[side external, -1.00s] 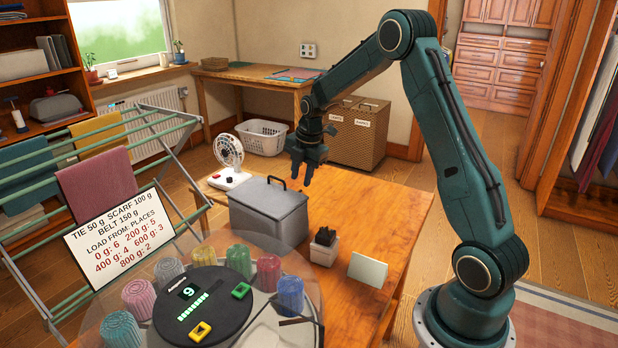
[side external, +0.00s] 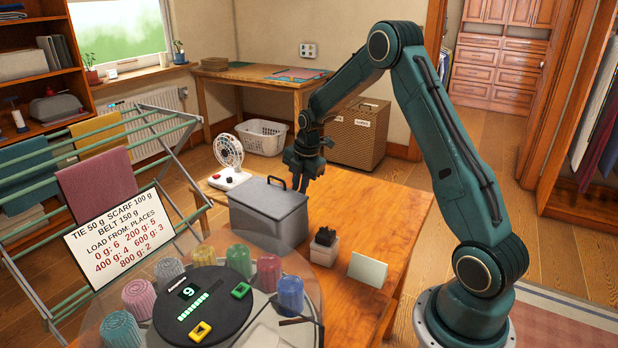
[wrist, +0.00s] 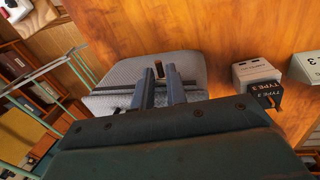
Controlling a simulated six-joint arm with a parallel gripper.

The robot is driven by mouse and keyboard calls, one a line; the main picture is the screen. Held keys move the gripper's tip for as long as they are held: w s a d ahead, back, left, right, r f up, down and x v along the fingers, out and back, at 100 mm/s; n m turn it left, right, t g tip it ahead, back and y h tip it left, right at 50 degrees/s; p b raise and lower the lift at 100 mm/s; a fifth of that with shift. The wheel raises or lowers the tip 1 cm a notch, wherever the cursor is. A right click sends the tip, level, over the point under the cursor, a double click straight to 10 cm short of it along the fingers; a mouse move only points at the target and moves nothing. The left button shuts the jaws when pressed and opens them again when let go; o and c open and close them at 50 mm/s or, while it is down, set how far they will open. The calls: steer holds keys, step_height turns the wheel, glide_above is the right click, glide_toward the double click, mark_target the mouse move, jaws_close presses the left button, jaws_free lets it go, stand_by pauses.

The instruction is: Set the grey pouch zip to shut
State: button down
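The grey pouch (side external: 268,222) stands on the wooden table in the side external view, with a dark bracket-like piece on its top. It also shows in the wrist view (wrist: 120,75), where a dark line, likely its zip, runs across it. My gripper (side external: 301,186) points down at the pouch's far right end in the side external view. In the wrist view its two fingers (wrist: 161,68) overlap the pouch, with a narrow gap between them. A small dark piece shows in that gap, possibly the zip pull; I cannot tell whether the fingers touch it. The zip's state is unclear.
A small grey block with a dark top (side external: 324,245) and a pale card (side external: 367,269) stand right of the pouch. A white fan (side external: 229,160) is behind it. A round turntable with several coloured cups (side external: 238,262) is in front. The table's right side is clear.

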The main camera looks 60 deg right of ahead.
steer(key=s, duration=0.3)
steer(key=shift+s+a, duration=0.2)
steer(key=shift+s, duration=0.15)
steer(key=c, duration=1.5)
jaws_free()
steer(key=shift+c, duration=0.2)
steer(key=shift+r, duration=0.15)
step_height(320, 180, up, 13)
steer(key=s, duration=0.2)
steer(key=shift+s+r, duration=0.15)
steer(key=shift+s, duration=0.2)
steer(key=shift+a, duration=0.15)
